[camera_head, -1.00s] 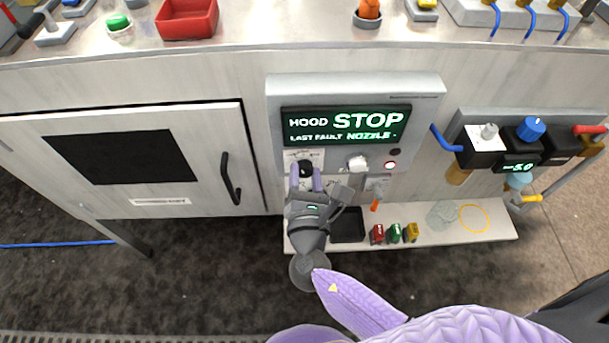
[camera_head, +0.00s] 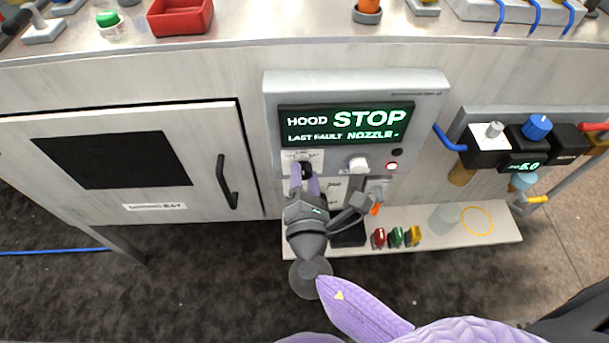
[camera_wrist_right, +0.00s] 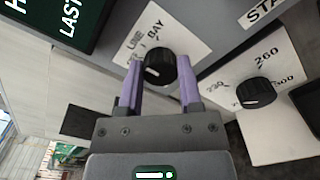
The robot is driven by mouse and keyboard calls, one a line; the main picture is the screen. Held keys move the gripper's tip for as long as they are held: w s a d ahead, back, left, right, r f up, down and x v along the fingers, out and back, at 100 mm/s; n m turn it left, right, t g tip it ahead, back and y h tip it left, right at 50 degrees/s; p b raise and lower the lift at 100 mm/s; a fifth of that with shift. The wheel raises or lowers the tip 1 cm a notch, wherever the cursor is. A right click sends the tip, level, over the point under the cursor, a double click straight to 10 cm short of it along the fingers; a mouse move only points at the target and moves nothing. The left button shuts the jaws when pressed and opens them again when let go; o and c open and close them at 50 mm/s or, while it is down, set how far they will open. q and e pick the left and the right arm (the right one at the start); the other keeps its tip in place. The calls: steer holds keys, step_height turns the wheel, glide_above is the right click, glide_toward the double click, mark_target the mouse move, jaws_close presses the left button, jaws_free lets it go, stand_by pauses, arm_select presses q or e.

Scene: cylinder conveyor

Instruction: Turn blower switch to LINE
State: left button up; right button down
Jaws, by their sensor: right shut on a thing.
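The blower switch is a black round knob (camera_head: 305,167) on a white label plate at the lower left of the hood panel. In the right wrist view the knob (camera_wrist_right: 161,66) sits below the printed words LINE, at left, and BAY, at right. Its white pointer mark shows on the knob's left side; I cannot tell exactly which word it points at. My right gripper (camera_head: 303,180) has its two purple fingers on either side of the knob, shut on it; the fingers show in the wrist view (camera_wrist_right: 160,88). My left gripper is not in view.
The panel display (camera_head: 345,124) reads HOOD STOP, LAST FAULT NOZZLE. A shelf (camera_head: 480,237) holds small coloured items below.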

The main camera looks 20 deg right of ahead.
steer(key=shift+c, duration=1.7)
jaws_free()
steer(key=shift+o, duration=0.4)
steer(key=shift+s, duration=0.15)
steer(key=p+v, duration=0.1)
steer(key=v, duration=0.8)
steer(key=shift+s+p, duration=0.3)
steer(key=shift+s, duration=0.05)
steer(key=shift+a, duration=0.1)
